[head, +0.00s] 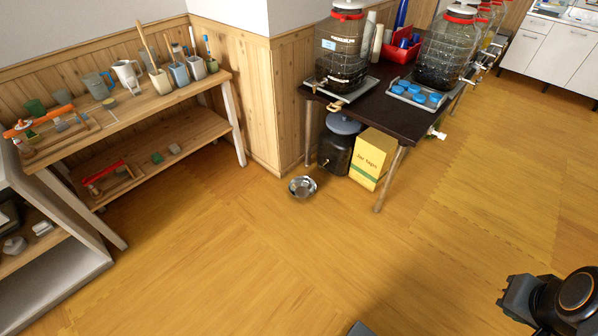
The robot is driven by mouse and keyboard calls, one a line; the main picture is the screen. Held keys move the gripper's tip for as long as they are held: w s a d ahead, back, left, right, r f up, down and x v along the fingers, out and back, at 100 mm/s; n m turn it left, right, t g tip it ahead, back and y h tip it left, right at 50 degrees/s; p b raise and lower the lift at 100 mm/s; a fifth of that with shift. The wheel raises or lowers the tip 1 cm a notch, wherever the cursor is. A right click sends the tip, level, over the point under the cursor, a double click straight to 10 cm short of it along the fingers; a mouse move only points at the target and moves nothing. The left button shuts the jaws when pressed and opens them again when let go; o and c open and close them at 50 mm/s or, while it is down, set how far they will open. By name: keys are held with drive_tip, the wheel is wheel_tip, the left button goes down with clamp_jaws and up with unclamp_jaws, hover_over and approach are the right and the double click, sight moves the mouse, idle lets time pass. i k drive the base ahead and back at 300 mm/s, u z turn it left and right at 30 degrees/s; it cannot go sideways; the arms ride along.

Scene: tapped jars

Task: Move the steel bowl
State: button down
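The steel bowl (302,187) is a small shiny metal bowl on the wooden floor, near the middle of the head view. It sits upright, just left of the dark table and below the corner of the wood-panelled wall. The end of my arm shows at the lower right, with a dark blocky part that appears to be my gripper (517,297). It is far from the bowl, and clear floor lies between them. Its fingers cannot be made out, so I cannot tell whether it is open or shut.
A dark table (386,105) holds large tapped jars (341,50) and a tray of blue cups (415,95). Beneath it stand a dark jar (335,152) and a yellow box (371,160). A wooden shelf bench (150,108) stands left. The floor (300,260) in front is open.

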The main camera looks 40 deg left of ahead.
sight(300, 188)
drive_tip(key=u, duration=0.4)
drive_tip(key=i, duration=1.55)
drive_tip(key=u, duration=1.85)
drive_tip(key=i, duration=1.2)
drive_tip(key=u, duration=1.3)
drive_tip(key=i, duration=0.4)
